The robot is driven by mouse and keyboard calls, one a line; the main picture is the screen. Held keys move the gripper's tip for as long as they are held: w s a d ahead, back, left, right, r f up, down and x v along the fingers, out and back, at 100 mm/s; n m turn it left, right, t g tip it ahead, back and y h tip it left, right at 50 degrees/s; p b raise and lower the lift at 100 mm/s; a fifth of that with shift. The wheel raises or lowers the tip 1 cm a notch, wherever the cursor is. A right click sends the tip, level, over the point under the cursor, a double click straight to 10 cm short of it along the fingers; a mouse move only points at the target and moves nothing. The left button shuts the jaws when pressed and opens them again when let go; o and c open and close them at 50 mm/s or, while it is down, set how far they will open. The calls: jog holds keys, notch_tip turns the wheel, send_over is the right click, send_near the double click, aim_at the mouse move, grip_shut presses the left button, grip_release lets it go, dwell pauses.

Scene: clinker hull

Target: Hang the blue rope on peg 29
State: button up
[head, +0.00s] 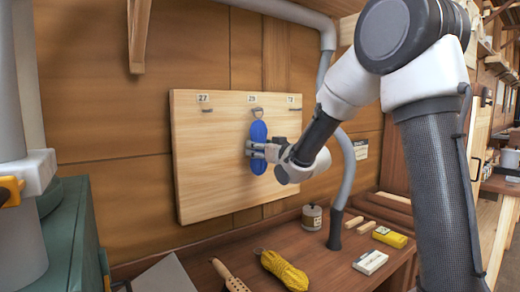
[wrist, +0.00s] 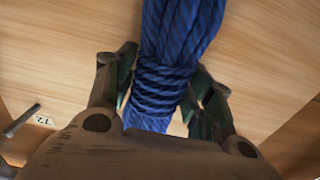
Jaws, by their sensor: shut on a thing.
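The blue rope (head: 259,135) is a coiled hank, upright in front of a pale wooden peg board (head: 205,165). My gripper (head: 257,151) is shut on its middle. In the wrist view the blue rope (wrist: 168,88), with its wrapped band, runs between my gripper's fingers (wrist: 168,95). A small loop (head: 257,112) tops the hank, just below the label 29 (head: 252,99). The loop overlaps the spot where peg 29 would be; I cannot tell whether it is around the peg or in front of it.
Pegs also show under label 27 (head: 203,98) and a right-hand label (head: 291,99). The bench (head: 320,270) below holds a yellow rope (head: 284,269), a tin (head: 311,217), a yellow box (head: 389,237) and a white box (head: 370,262). A grey pipe (head: 345,185) rises right of the board.

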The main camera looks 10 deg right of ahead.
jog(key=o, duration=1.2)
